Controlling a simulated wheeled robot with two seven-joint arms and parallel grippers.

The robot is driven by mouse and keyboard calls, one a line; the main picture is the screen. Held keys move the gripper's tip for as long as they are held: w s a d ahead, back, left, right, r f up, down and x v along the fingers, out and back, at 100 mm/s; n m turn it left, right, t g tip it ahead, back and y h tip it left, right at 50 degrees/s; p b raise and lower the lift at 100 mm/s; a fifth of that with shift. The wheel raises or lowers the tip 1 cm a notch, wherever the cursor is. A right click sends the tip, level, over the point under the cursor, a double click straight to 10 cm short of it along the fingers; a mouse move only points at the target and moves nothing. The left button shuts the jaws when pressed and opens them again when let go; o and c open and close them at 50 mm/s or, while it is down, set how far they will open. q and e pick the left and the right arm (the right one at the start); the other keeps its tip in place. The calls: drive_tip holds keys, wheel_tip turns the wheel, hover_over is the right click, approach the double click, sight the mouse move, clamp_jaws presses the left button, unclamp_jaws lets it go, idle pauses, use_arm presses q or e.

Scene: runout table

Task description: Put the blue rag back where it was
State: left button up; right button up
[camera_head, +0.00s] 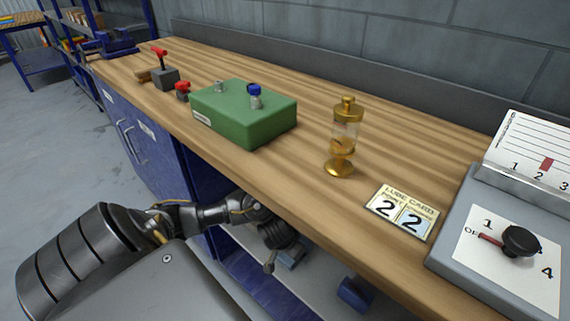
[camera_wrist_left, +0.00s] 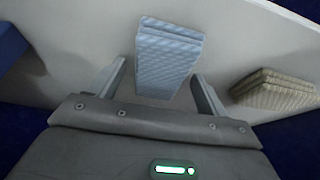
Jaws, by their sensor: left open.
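The blue rag (camera_wrist_left: 168,55) is a folded, quilted light-blue pad lying on a pale shelf, seen in the left wrist view. My left gripper (camera_wrist_left: 158,72) is open, with one finger on each side of the rag's near part. I see a gap on both sides, and the fingers do not visibly press on it. In the head view my left gripper (camera_head: 280,250) reaches below the worktop, into the open bay. A small light-blue patch there (camera_head: 293,260) is partly hidden by my gripper, and I cannot tell for certain that it is the rag. My right gripper is out of view.
A folded beige rag (camera_wrist_left: 273,90) lies right of the blue one. A dark blue block (camera_head: 355,293) stands on the lower shelf. The wooden worktop (camera_head: 270,180) overhangs my arm and carries a green box (camera_head: 240,118), a brass oiler (camera_head: 343,140) and a lube card (camera_head: 402,212).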

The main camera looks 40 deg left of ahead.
sight(287, 257)
use_arm(q)
drive_tip(key=p+v, duration=0.2)
drive_tip(key=v, duration=0.1)
drive_tip(key=shift+r+p, duration=0.1)
drive_tip(key=shift+p, duration=0.3)
drive_tip(key=shift+s, duration=0.75)
drive_tip(key=s, duration=1)
drive_tip(key=shift+s+d, duration=0.15)
drive_tip(key=shift+s, duration=0.15)
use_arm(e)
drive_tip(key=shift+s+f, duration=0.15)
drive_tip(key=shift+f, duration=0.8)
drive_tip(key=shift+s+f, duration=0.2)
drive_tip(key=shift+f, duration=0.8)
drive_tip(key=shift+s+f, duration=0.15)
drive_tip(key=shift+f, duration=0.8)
